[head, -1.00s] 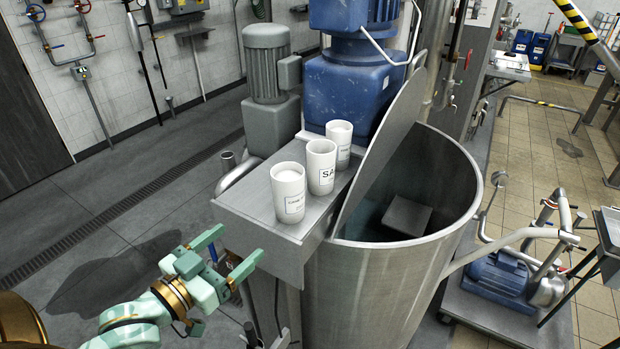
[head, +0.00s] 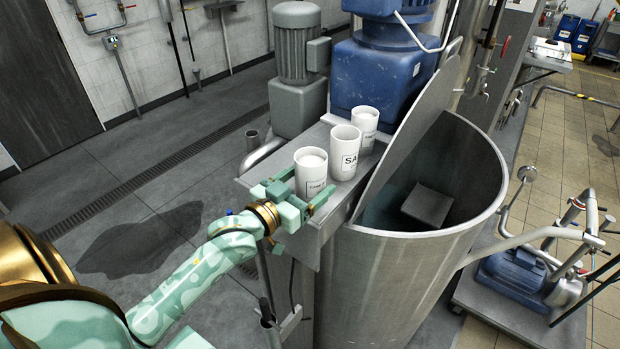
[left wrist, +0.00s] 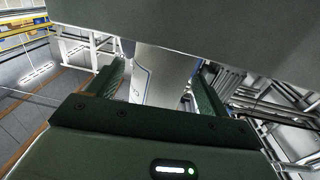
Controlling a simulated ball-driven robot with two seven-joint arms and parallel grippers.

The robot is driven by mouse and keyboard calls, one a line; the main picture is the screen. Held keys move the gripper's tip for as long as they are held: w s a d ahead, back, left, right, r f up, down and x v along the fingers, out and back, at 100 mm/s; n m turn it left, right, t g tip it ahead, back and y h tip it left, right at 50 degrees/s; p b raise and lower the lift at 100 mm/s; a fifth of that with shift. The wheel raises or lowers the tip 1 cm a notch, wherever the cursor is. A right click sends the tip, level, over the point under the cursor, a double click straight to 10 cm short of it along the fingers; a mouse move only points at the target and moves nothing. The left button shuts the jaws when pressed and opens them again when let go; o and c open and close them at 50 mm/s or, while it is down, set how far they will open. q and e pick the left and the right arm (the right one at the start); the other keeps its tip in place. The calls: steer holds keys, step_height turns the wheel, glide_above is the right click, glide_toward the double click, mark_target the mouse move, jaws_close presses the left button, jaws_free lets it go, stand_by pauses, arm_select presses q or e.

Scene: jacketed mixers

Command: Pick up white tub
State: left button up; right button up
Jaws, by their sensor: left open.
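Three white tubs stand upright in a row on a grey metal shelf (head: 262,182). The nearest white tub (head: 311,168) has a small label that I cannot read fully. The middle white tub (head: 345,150) has a label starting "SA", and the far white tub (head: 366,124) is partly behind it. My left gripper (head: 303,189) is open at the nearest tub, with a finger on each side of its lower part. In the left wrist view, that tub (left wrist: 150,80) shows between the two green fingers; whether they touch it I cannot tell. My right gripper is out of view.
A large open steel vessel (head: 425,270) with a raised lid (head: 410,125) stands right of the shelf. A blue motor housing (head: 375,75) and a grey motor (head: 298,70) rise behind the tubs. Open floor lies to the left.

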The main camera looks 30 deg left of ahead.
arm_select(q)
steer(key=w, duration=0.3)
steer(key=shift+w+d+f, duration=0.1)
steer(key=shift+w+d, duration=0.15)
steer(key=shift+s, duration=0.1)
steer(key=shift+s, duration=0.1)
steer(key=c, duration=1.2)
